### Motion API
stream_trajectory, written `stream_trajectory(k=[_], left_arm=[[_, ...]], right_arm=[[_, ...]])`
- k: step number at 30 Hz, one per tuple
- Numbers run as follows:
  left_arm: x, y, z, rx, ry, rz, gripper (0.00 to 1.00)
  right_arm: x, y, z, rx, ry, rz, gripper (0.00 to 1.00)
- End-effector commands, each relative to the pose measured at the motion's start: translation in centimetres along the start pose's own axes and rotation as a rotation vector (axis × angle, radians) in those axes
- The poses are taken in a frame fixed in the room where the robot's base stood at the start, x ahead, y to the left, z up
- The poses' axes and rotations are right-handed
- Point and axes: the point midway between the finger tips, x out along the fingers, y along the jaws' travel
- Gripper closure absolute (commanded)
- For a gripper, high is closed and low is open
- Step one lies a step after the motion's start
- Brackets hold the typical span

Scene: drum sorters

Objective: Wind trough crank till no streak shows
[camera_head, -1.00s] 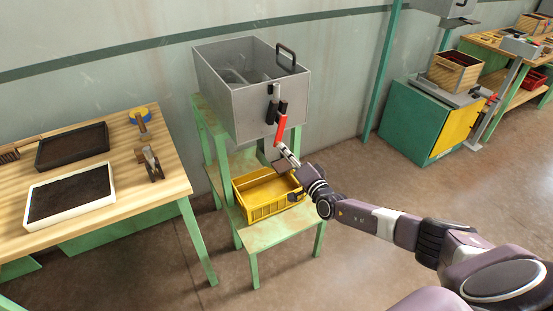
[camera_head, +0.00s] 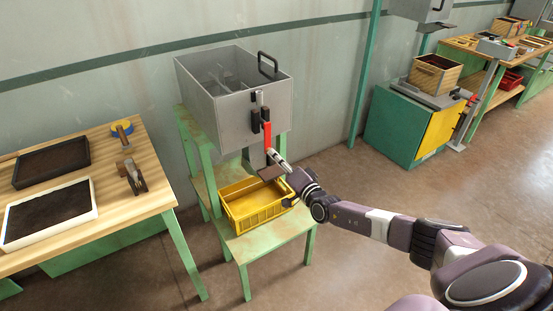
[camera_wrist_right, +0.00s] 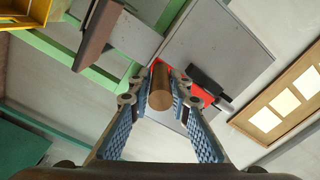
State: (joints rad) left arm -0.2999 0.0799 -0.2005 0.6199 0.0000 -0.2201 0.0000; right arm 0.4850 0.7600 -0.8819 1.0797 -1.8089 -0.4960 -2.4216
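The trough (camera_head: 225,119) is an open grey metal box on a green stand, with dividers inside. I cannot make out any streak in it. A red crank arm (camera_head: 267,134) hangs nearly upright on its front face; it also shows in the wrist view (camera_wrist_right: 196,92). My right gripper (camera_head: 279,163) is at the crank's lower end. In the wrist view, the brown crank handle (camera_wrist_right: 160,88) sits between its two fingers (camera_wrist_right: 160,98), which appear closed on it. The left gripper is not in view.
A yellow crate (camera_head: 258,214) stands on the stand's shelf below the trough, near my right gripper. A brown plate (camera_head: 270,173) is just above it. A wooden table (camera_head: 125,188) with trays stands left. A green and yellow cabinet (camera_head: 405,125) stands right, with open floor between.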

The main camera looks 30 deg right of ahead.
Motion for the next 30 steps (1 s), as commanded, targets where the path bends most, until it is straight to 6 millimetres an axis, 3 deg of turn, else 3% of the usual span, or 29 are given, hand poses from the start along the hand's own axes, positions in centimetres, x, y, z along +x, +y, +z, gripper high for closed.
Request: stream_trajectory(k=[4, 16, 20, 30], left_arm=[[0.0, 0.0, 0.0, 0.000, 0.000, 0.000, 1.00], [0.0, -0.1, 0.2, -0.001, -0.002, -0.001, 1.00], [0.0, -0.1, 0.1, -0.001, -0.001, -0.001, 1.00], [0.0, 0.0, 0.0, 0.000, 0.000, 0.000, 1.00]], right_arm=[[0.0, 0.1, 0.0, -0.001, 0.000, 0.001, 0.66], [-0.8, 0.1, 0.1, -0.001, -0.002, 0.000, 0.66], [-2.5, 0.1, 0.1, -0.001, -0.002, 0.001, 0.66], [-9.1, 0.2, 0.0, -0.002, -0.003, 0.002, 0.66]])
